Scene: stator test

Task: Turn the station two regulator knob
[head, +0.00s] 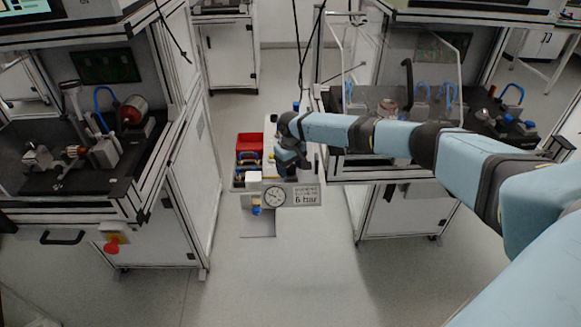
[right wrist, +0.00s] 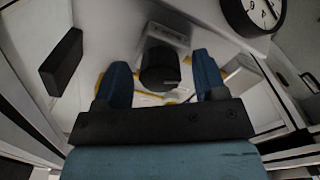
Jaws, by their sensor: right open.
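A black cylindrical knob (right wrist: 160,68) shows in the right wrist view, on a pale fixture. It appears between the two blue fingertips of my right gripper (right wrist: 163,82), with a gap on each side. The gripper is open and holds nothing. How far the fingers reach along the knob is hard to tell. In the head view my right gripper (head: 288,163) is over the white station in the aisle, just above its gauge, and the arm hides the knob there. My left gripper is in neither view.
A round pressure gauge (head: 275,196) sits beside a "6 bar" sign (head: 306,196); the gauge also shows in the right wrist view (right wrist: 252,12). A red bin (head: 249,142) stands behind. Workbenches flank the aisle, the left one with a red emergency button (head: 112,245). The floor in front is clear.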

